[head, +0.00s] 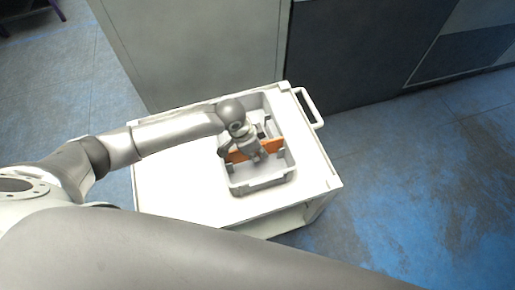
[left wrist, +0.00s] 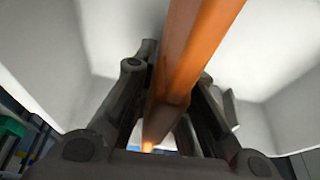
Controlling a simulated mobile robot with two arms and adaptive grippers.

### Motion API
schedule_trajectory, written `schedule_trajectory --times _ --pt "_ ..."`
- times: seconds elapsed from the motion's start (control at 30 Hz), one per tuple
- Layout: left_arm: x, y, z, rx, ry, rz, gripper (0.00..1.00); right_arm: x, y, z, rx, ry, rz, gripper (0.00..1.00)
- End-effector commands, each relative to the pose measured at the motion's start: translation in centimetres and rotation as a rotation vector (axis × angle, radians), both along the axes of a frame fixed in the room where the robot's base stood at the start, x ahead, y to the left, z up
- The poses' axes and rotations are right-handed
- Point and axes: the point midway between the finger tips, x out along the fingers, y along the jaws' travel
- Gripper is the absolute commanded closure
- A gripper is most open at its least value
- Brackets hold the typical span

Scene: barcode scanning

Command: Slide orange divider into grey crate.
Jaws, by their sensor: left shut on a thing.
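The orange divider (head: 270,146) lies across the grey crate (head: 264,184) at about its middle in the head view. My left gripper (head: 255,152) is over the crate and shut on the divider. In the left wrist view the divider (left wrist: 186,60) runs between the two fingers of the left gripper (left wrist: 172,90), with pale crate walls (left wrist: 40,45) on both sides. The gripper hides part of the divider in the head view, and I cannot tell how deep its lower edge sits. My right gripper is not in view.
The crate stands on a white cart (head: 180,185) with a handle (head: 310,108) at its far right. The cart top left of the crate is bare, apart from my arm above it. Grey cabinets (head: 195,45) stand behind the cart. The floor (head: 420,190) at right is clear.

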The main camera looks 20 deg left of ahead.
Motion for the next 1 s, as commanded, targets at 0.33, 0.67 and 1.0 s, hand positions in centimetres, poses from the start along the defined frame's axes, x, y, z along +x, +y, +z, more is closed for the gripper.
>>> schedule_trajectory --times 0.33,0.67,1.0 --pt "0.0 -0.1 -1.7 -0.001 -0.001 0.000 1.00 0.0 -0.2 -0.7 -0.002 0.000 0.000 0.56" --pt "0.0 -0.1 -2.6 -0.001 -0.001 0.000 1.00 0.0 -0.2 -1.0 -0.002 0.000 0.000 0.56" --pt "0.0 0.0 -2.6 -0.001 -0.001 0.000 0.70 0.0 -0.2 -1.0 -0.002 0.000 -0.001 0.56"
